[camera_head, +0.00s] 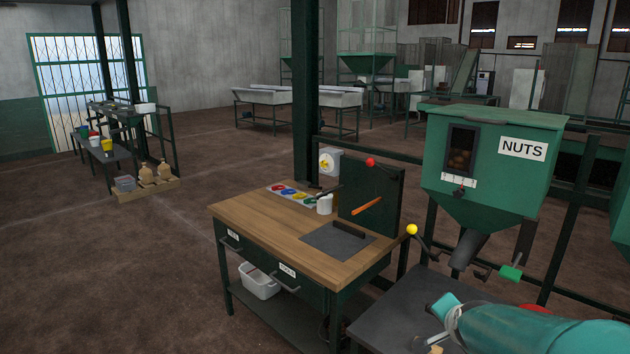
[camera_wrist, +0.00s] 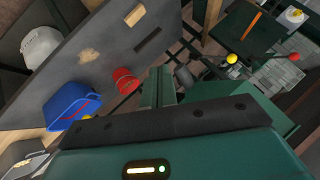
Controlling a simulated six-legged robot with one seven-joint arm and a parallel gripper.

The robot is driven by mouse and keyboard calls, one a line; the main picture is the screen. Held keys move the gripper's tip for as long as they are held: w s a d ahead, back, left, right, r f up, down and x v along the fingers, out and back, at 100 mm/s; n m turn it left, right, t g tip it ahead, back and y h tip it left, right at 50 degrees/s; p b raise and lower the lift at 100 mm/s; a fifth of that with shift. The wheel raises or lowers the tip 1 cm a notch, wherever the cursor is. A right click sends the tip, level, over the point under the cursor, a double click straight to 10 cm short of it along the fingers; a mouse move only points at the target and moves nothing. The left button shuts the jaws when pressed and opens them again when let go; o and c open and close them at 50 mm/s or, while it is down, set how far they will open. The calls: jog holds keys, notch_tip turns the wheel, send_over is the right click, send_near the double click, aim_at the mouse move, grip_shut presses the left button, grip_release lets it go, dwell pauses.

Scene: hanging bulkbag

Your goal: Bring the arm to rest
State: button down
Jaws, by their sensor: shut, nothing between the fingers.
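My gripper (camera_wrist: 158,88) shows in the wrist view, with its two green fingers together and nothing between them. The fingers point over the edge of a grey tabletop (camera_wrist: 105,55), close to a red cup (camera_wrist: 125,80). I cannot tell whether they touch anything. In the head view my teal arm reaches in from the lower right, above a dark grey table (camera_head: 395,310) in front of the green NUTS hopper (camera_head: 488,165). My fingers cannot be made out in that view.
A wooden workbench (camera_head: 255,225) stands left of the grey table. A lever with a yellow knob (camera_head: 412,229) rises between them. Open floor (camera_head: 110,270) spreads at left.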

jog(key=s+a+r+n+g+y, duration=0.1)
jog(key=s+a+r+n, duration=0.2)
jog(key=s+a+n, duration=0.3)
jog(key=s+a+r+n+g+y, duration=0.1)
jog(key=s+a+n, duration=0.4)
jog(key=s, duration=1)
jog(key=shift+s+a+r+n+g, duration=0.15)
jog(key=shift+a+r+n+g, duration=0.25)
jog(key=shift+a+r+g, duration=0.5)
